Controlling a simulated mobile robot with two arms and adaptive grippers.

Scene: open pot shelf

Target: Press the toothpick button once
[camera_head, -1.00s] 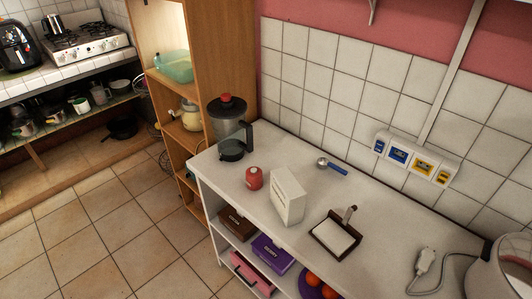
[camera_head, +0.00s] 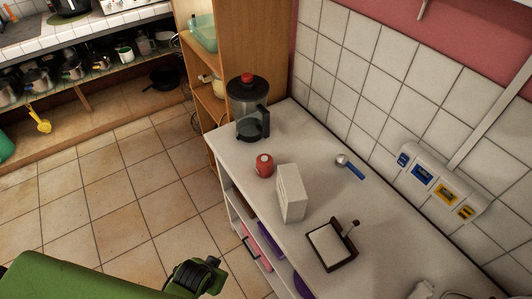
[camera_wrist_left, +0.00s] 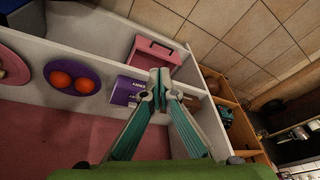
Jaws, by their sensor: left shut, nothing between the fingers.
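A small red round container (camera_head: 264,165) with a darker top stands upright on the white counter, left of a white upright box (camera_head: 291,192). It may be the toothpick dispenser; no label or button can be made out. My left arm enters the head view at the lower left, below and in front of the counter, apart from the red container. Its fingertips do not show clearly there. In the left wrist view my left gripper (camera_wrist_left: 160,80) is shut and empty, in front of a purple box (camera_wrist_left: 127,91) on the shelf. The red container is not seen in that view.
A blender (camera_head: 248,110) stands at the counter's far left end. A blue-handled scoop (camera_head: 350,167) and a small wooden tray (camera_head: 332,245) lie on the counter. A purple plate (camera_wrist_left: 58,70) with orange fruit and a pink box (camera_wrist_left: 150,58) sit on the shelf below. Sockets line the wall.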

